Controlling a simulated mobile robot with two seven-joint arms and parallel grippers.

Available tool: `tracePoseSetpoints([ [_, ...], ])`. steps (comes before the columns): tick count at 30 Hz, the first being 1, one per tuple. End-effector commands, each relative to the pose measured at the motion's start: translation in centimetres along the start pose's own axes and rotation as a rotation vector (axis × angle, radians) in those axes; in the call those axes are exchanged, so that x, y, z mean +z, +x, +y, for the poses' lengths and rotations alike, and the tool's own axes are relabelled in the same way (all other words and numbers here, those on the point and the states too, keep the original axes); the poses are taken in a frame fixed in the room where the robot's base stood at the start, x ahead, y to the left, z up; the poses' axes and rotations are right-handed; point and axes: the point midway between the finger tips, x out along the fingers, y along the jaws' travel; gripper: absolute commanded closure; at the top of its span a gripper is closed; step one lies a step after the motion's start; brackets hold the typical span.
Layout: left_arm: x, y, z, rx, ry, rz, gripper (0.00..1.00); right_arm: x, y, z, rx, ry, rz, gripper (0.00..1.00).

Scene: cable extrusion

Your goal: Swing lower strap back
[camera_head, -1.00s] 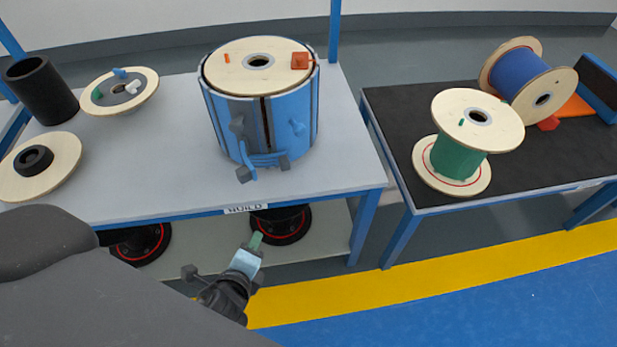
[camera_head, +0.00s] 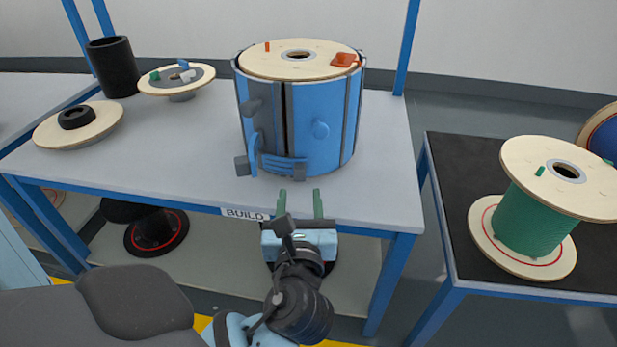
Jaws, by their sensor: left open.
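A blue drum-shaped casing (camera_head: 325,130) with dark vertical edges stands upright on the grey table. A wooden disc (camera_head: 285,63) lies in its top. Low on its front a blue strap (camera_head: 280,163) with dark end blocks runs across the dark vertical gap. An upright blue lever (camera_head: 253,152) stands at the strap's left end. A dark knob and a blue knob sit higher, either side of the gap. My right gripper is out of view.
The table (camera_head: 190,150) carries a black cylinder (camera_head: 113,67), a wooden flange with small coloured parts (camera_head: 176,82) and a wooden disc with a black ring (camera_head: 78,124). A green spool (camera_head: 535,215) stands on the black-topped table at right. Table space left of the casing is clear.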

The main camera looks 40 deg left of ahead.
Motion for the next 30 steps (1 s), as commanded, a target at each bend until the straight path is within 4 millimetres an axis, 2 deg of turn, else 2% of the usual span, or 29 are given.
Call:
tracePoseSetpoints([
  [5,0.0,0.7,0.0,0.001,-0.002,-0.002,0.56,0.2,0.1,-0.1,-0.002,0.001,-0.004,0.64],
  [18,-0.2,6.7,0.0,0.0,-0.001,0.001,0.56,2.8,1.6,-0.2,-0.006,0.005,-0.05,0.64],
  [24,-0.1,7.7,0.0,-0.001,-0.002,0.002,0.56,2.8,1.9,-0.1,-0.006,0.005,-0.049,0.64],
  [30,0.0,7.8,0.0,-0.001,-0.002,0.002,0.56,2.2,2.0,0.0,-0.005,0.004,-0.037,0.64],
])
